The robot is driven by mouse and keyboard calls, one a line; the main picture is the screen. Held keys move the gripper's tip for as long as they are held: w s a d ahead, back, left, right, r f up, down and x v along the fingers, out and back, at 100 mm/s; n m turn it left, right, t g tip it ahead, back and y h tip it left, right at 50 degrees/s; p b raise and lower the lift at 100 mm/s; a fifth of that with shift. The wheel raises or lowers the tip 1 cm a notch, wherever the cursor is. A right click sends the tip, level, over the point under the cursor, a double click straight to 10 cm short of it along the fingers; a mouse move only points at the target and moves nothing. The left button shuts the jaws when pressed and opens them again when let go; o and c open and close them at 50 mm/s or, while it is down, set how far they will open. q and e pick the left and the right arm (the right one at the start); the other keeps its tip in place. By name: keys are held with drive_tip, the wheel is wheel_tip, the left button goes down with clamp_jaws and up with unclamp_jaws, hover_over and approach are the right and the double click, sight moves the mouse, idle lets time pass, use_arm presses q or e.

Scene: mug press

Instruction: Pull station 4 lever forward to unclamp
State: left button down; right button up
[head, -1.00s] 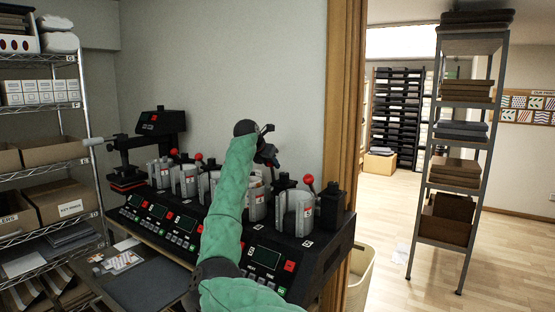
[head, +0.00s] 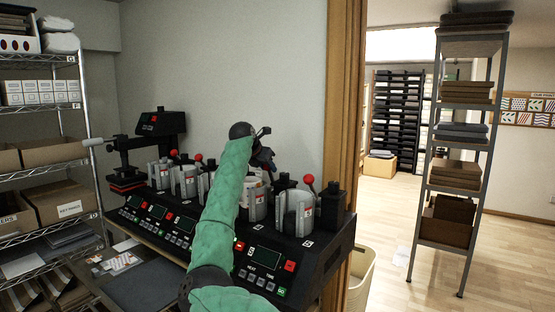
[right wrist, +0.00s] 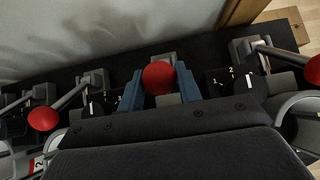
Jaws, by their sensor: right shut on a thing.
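The mug press (head: 330,240) is a long black bench unit with a row of clamp stations, each with a red-knobbed lever. My right gripper (head: 264,160) is over the station second from the right, partly hidden by my green-sleeved arm. In the right wrist view, the red knob of the station 4 lever (right wrist: 159,78) sits between the blue fingers of my right gripper (right wrist: 159,90), which are shut on it. Its shaft and clamp are mostly hidden. A white mug (head: 256,203) stands in a station beside my arm. My left gripper is not in view.
Neighbouring red knobs stand close on both sides, one at the left (right wrist: 43,118) and one at the right (right wrist: 313,70). The rightmost knob (head: 308,178) is beside a mug. A wire shelf (head: 45,178) stands left and a door frame (head: 345,120) right.

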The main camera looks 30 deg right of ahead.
drive_tip(key=o, duration=0.7)
wheel_tip(320, 180, up, 6)
drive_tip(key=a, duration=0.1)
drive_tip(key=shift+s+a+r+p, duration=0.15)
drive_tip(key=shift+s+r+p, duration=0.1)
drive_tip(key=shift+p, duration=0.1)
idle(0.3)
drive_tip(key=v, duration=0.6)
idle(0.4)
drive_tip(key=shift+f, duration=0.1)
